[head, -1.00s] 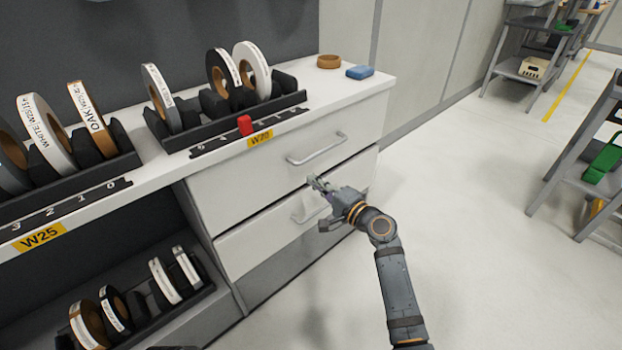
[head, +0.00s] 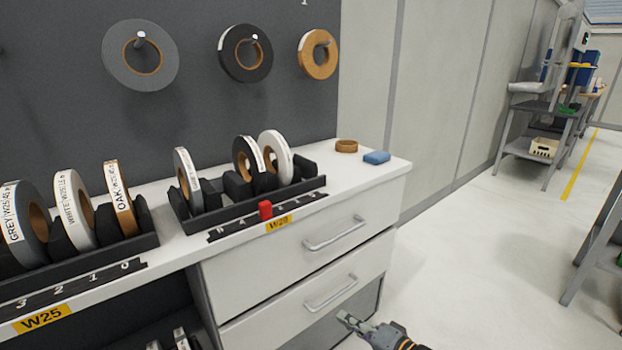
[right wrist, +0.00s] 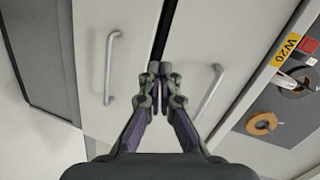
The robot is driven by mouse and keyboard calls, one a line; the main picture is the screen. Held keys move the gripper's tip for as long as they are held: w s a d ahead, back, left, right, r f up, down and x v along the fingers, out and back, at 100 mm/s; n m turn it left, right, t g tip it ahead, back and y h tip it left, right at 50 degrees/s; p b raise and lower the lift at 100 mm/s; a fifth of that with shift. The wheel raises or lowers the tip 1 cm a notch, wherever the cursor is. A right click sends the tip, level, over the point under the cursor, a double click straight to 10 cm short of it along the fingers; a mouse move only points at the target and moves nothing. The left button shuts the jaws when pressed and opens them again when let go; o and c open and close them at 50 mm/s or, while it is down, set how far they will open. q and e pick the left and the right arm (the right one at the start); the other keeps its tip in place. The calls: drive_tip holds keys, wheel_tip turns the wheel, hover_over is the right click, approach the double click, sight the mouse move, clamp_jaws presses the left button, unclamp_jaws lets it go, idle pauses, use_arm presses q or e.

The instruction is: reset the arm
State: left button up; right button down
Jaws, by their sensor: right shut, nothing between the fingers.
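My right gripper (head: 345,318) is at the bottom of the head view, in front of the drawer cabinet and below the lower drawer's handle. In the right wrist view its fingertips (right wrist: 157,70) are together and empty, pointing at the drawer fronts. The upper drawer (head: 290,268) has a bar handle (head: 334,233), and the lower drawer (head: 275,318) has another handle (head: 331,293). Both handles also show in the right wrist view, apart from the fingers. My left gripper is in no view.
Rolls hang on the dark wall panel (head: 190,120). Open floor (head: 480,240) lies right of the cabinet.

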use_arm(q)
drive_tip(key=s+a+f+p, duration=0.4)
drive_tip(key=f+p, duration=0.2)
drive_tip(key=p, duration=1.2)
use_arm(e)
drive_tip(key=s+d+f+n+g+h, duration=0.3)
drive_tip(key=s+d+f+g+h, duration=0.15)
drive_tip(key=s+f, duration=0.45)
drive_tip(key=s+d+f+n+g+h, duration=0.25)
drive_tip(key=s+d+f, duration=0.4)
drive_tip(key=s, duration=0.45)
drive_tip(key=s+d+f+n+g+h, duration=0.2)
drive_tip(key=s+d+f+g+h, duration=0.2)
drive_tip(key=s+f, duration=0.5)
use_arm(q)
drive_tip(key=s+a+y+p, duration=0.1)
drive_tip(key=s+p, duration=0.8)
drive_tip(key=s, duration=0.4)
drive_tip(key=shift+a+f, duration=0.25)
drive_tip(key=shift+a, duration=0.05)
use_arm(e)
drive_tip(key=s+d, duration=0.2)
drive_tip(key=s, duration=1.1)
drive_tip(key=shift+d+t, duration=0.15)
drive_tip(key=shift+t, duration=0.15)
drive_tip(key=shift+r, duration=0.1)
